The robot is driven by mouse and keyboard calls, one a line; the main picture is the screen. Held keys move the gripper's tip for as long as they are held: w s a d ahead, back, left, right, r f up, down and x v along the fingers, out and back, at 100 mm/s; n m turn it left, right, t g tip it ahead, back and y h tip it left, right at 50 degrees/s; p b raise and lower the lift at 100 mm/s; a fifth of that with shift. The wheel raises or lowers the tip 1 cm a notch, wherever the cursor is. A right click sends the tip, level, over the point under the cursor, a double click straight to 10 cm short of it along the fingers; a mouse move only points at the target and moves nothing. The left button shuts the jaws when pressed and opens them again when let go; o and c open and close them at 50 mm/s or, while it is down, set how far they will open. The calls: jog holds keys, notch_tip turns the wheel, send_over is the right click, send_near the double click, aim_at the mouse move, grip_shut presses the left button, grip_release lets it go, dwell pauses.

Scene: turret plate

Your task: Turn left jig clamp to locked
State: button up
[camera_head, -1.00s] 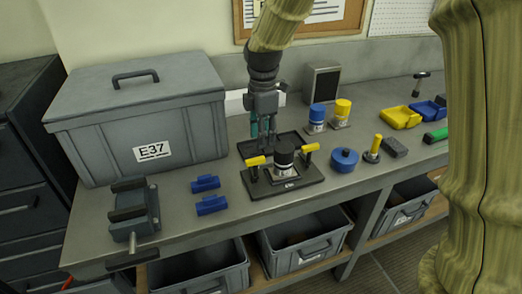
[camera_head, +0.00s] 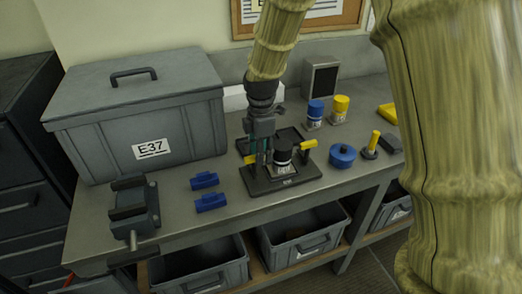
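The jig (camera_head: 300,184) is a dark base plate on the bench with a black-capped cylinder (camera_head: 282,153) standing in its middle. The left clamp's yellow handle (camera_head: 250,159) is mostly hidden by my gripper. The right clamp's yellow handle (camera_head: 308,145) shows clearly and points to the upper right. My gripper (camera_head: 260,158) points down at the jig's left side, with its fingertips at the left clamp. The fingers look apart. Whether they touch the handle cannot be seen.
A grey lidded bin marked E37 (camera_head: 150,130) stands to the left. A blue round part (camera_head: 342,156) and a yellow-handled tool (camera_head: 372,145) stand to the right. A dark tray (camera_head: 291,133) lies behind.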

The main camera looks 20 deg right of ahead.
grip_shut()
jog(key=shift+m, duration=0.3)
jog(key=m+p, duration=0.2)
jog(key=shift+s+r+m, duration=0.1)
jog(key=shift+s+m, duration=0.15)
jog(key=shift+m, duration=0.05)
jog(key=m+p, duration=0.1)
jog(key=m, duration=0.4)
jog(key=s+a+m+p, duration=0.1)
jog(key=m+p, duration=0.1)
jog(key=m, duration=0.2)
jog(key=a+m+p, duration=0.1)
jog(key=m+p, duration=0.1)
jog(key=m, duration=0.3)
jog(key=shift+s+m, duration=0.2)
jog(key=shift+m, duration=0.1)
jog(key=shift+a, duration=0.1)
